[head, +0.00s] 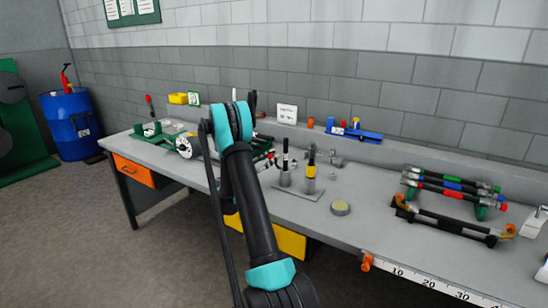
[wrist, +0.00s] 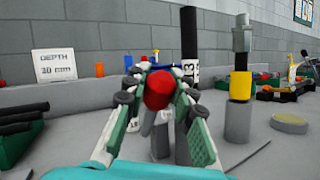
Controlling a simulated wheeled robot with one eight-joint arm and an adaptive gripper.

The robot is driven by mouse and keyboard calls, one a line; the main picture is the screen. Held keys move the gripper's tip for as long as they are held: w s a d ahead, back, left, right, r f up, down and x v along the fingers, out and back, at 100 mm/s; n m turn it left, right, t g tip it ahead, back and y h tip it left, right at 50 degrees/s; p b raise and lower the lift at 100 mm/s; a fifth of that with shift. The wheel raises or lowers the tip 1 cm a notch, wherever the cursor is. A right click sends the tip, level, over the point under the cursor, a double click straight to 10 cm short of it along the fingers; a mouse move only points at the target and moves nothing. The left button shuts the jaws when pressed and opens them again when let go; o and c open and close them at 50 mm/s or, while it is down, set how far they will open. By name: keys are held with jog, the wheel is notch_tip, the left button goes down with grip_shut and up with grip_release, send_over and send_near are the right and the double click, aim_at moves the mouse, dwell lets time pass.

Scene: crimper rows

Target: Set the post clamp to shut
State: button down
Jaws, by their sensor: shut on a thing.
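In the wrist view my gripper (wrist: 157,88) is closed around a red round-ended knob (wrist: 159,88), with a green-padded finger on each side. A grey shaft runs down from the knob between the fingers. A grey holder (wrist: 160,142) stands just behind, with a tall black post (wrist: 189,40) carrying a white label beside it. Which part is the post clamp, and whether it is open or shut, I cannot tell. In the head view the black post (head: 286,150) stands in a grey base on a plate, right of my arm, which hides most of my gripper.
A post with a yellow band (head: 311,172) stands close right of the black one. A round disc (head: 340,207) lies further right, before a rack of rods (head: 455,188). A depth sign (head: 287,113) stands at the back. The bench front (head: 345,240) is clear.

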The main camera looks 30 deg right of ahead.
jog(key=shift+a, duration=0.1)
jog(key=c, duration=1.2)
grip_release()
jog(key=shift+a+f, duration=0.1)
jog(key=v, duration=1.1)
jog(key=shift+a+f, duration=0.1)
jog(key=shift+a, duration=0.25)
